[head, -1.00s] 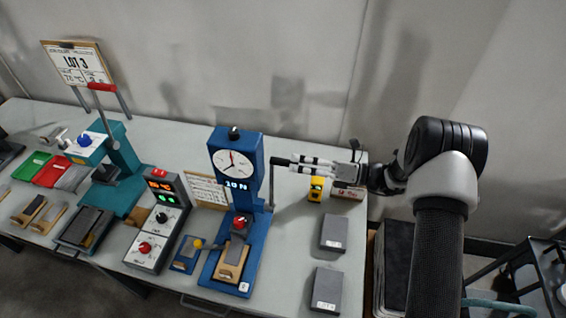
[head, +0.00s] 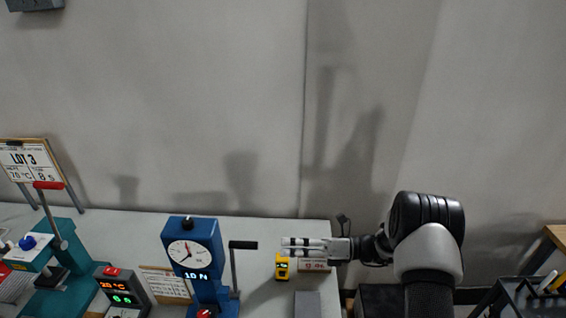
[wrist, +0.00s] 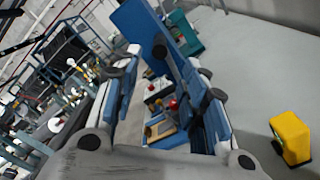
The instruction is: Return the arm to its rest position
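My gripper (head: 284,246) is at the right end of the workbench in the head view, held level and pointing left. Its two fingers are apart with nothing between them. In the wrist view the open fingers (wrist: 160,75) frame a gap through which parts of the bench show. The fingertips are near the black-handled lever of the blue press (head: 192,247), with a visible gap between. The arm reaches in from the right, bent at a large black and grey joint.
A yellow device (head: 282,268) stands just below the gripper, also close by in the wrist view (wrist: 291,138). A small labelled box (head: 315,265) is beside it. A grey block (head: 307,304) lies nearer. A dark cart (head: 530,297) stands right. The wall behind is bare.

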